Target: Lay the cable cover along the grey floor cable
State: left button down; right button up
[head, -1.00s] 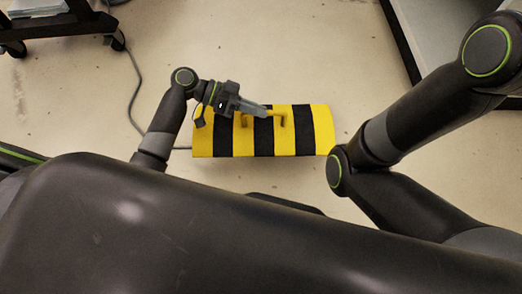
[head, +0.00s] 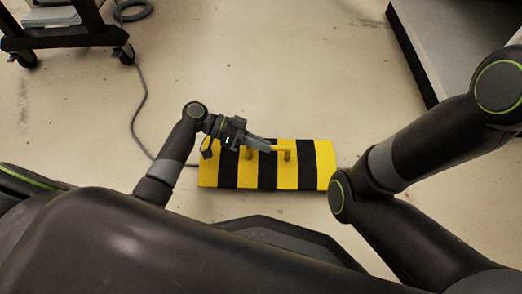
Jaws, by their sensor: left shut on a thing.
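The cable cover (head: 310,172) is a yellow and black striped slab with a raised yellow handle on top. It lies lengthwise across the middle of the head view, in front of my base. My left gripper (head: 268,147) is over the cover and shut on its handle. The grey floor cable (head: 138,108) runs from the top left down towards the cover's left end, and its further run is hidden at the cover. I cannot tell whether the cover touches the floor. My right gripper is out of view; only the right arm shows.
A dark wheeled cart (head: 75,38) stands at the top left, with the cable passing beside its wheel. A grey platform with a dark edge (head: 415,55) is at the top right. The pale floor (head: 270,70) between them is clear.

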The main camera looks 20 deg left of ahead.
aim_at(261, 156)
pick_arm(q)
notch_tip(261, 156, down, 3)
jog(key=shift+r+b, duration=0.1)
jog(key=shift+b, duration=0.8)
jog(key=shift+r, duration=0.1)
jog(key=c, duration=1.8)
grip_release()
jog(key=shift+f, duration=0.25)
jog(key=shift+c, duration=0.2)
jog(key=o, duration=0.4)
jog(key=shift+o, duration=0.2)
jog(key=shift+r, duration=0.15)
